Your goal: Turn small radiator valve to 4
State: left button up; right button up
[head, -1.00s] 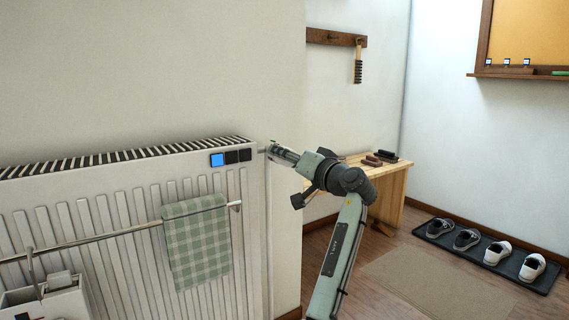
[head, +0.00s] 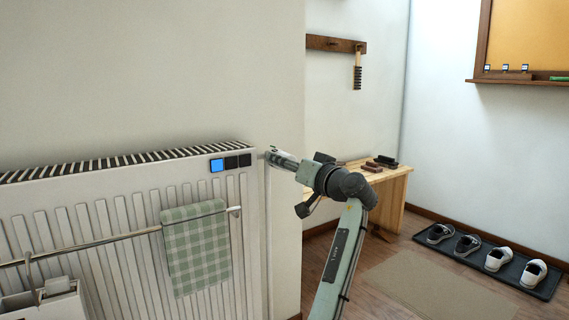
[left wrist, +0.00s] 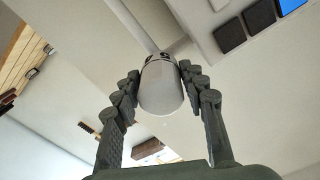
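The small radiator valve (left wrist: 162,90) is a pale grey, rounded cylinder at the end of a thin pipe, in the middle of the left wrist view. My left gripper (left wrist: 160,73) has one dark finger on each side of it, with the fingertips close against its sides. It appears shut on the valve. No number or mark can be read on the valve. In the head view my left gripper (head: 282,159) is at the upper right edge of the white radiator (head: 130,205) and mostly covers the valve. My right gripper is not in view.
A blue square and two dark squares (head: 231,161) sit on the radiator beside the valve. A rail carries a green checked towel (head: 195,248). A wooden bench (head: 385,190) and a shoe mat (head: 475,262) stand beyond the wall corner.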

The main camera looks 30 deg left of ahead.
pick_arm(q)
jog(key=o, duration=0.3)
jog(key=v, duration=1.2)
jog(key=shift+s+d, duration=0.1)
